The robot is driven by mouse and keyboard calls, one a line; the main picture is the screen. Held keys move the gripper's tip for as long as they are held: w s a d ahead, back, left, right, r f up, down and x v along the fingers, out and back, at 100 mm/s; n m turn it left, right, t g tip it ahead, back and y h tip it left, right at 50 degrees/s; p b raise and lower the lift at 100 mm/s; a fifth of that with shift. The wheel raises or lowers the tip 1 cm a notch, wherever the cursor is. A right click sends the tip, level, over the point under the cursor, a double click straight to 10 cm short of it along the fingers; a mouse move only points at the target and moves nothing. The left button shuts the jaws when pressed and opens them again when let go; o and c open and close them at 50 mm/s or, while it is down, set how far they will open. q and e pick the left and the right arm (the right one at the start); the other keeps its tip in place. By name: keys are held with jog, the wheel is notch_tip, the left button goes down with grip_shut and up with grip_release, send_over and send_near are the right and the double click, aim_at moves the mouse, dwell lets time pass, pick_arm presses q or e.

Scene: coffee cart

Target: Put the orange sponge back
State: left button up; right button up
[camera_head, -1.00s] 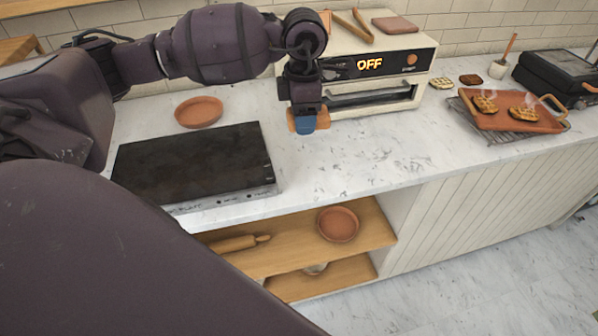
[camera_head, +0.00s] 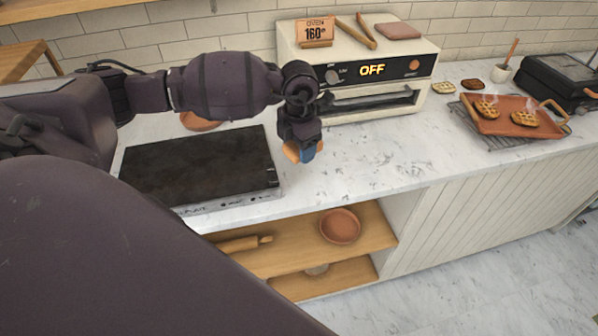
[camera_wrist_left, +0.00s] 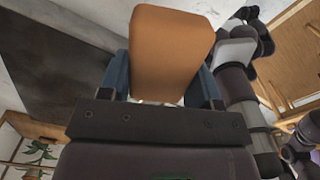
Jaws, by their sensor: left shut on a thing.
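The orange sponge (camera_head: 291,151) is between the blue fingers of my left gripper (camera_head: 306,150), held above the counter just right of the black griddle. In the left wrist view the sponge (camera_wrist_left: 170,52) fills the space between the two blue fingers (camera_wrist_left: 160,85), which press on its sides. The sponge looks clear of the counter, though its lower edge is partly hidden by the gripper in the head view. My right gripper cannot be made out in the head view.
The black griddle (camera_head: 195,165) lies left of the gripper. A terracotta dish (camera_head: 200,121) behind it is partly hidden by my arm. A toaster oven (camera_head: 350,85) reading OFF stands behind. A waffle tray (camera_head: 513,118) is at right. Counter between is clear.

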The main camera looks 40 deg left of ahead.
aim_at(299, 180)
pick_arm(q)
jog(key=shift+f, duration=4.7)
jog(key=shift+f, duration=0.15)
jog(key=o, duration=1)
jog(key=shift+c, duration=0.2)
notch_tip(299, 180, up, 12)
jog(key=shift+r+b, duration=0.2)
jog(key=shift+b, duration=0.15)
